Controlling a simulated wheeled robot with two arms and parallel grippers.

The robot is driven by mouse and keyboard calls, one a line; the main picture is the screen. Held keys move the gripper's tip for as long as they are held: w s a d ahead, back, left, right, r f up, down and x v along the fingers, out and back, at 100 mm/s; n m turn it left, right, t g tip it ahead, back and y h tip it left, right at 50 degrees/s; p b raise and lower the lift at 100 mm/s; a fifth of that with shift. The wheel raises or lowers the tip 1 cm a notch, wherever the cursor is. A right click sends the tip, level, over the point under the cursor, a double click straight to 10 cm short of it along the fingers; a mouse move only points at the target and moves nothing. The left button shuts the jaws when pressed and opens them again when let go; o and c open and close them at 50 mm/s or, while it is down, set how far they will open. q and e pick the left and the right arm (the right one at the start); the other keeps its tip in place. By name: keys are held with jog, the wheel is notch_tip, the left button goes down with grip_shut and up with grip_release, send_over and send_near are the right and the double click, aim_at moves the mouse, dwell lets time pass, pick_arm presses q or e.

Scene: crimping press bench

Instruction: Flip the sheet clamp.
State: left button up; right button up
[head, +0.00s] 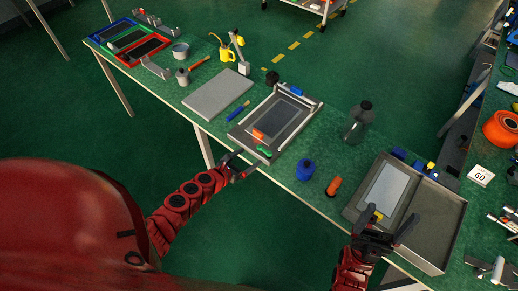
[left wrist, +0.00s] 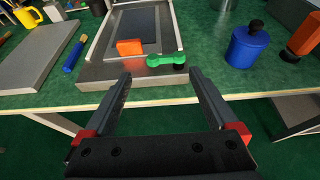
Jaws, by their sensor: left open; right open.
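A grey flat press (head: 290,140) with a framed plate lies on the green bench, in the middle of the head view. On its near end sit an orange block (head: 257,134) and a green lever-like piece (head: 264,151). Which of these is the sheet clamp I cannot tell for sure. In the left wrist view the orange block (left wrist: 129,47) stands upright, and the green piece (left wrist: 165,60) lies to its right with a dark end. My left gripper (head: 246,163) is open and empty at the bench's near edge, just short of the green piece. My right gripper (head: 386,220) is open.
A grey slab (head: 217,94) and blue-handled tool (head: 238,112) lie left of the press. A blue jar (head: 305,170), orange bottle (head: 334,186) and dark bottle (head: 357,122) stand right of it. My right gripper is over an open grey case (head: 435,225).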

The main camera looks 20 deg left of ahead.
aim_at(263, 149)
pick_arm(q)
jog(key=p+x, duration=0.1)
jog(key=x, duration=0.4)
jog(key=shift+w+r, duration=0.1)
jog(key=shift+w, duration=0.05)
jog(key=shift+w+d+f, duration=0.1)
jog(key=shift+w+f, duration=0.15)
jog(key=shift+w+d, duration=0.2)
jog(key=shift+w, duration=0.15)
jog(key=shift+w+d+f, duration=0.15)
jog(key=shift+w+f, duration=0.05)
jog(key=shift+f, duration=0.1)
jog(key=c, duration=1.4)
jog(key=shift+o, duration=0.2)
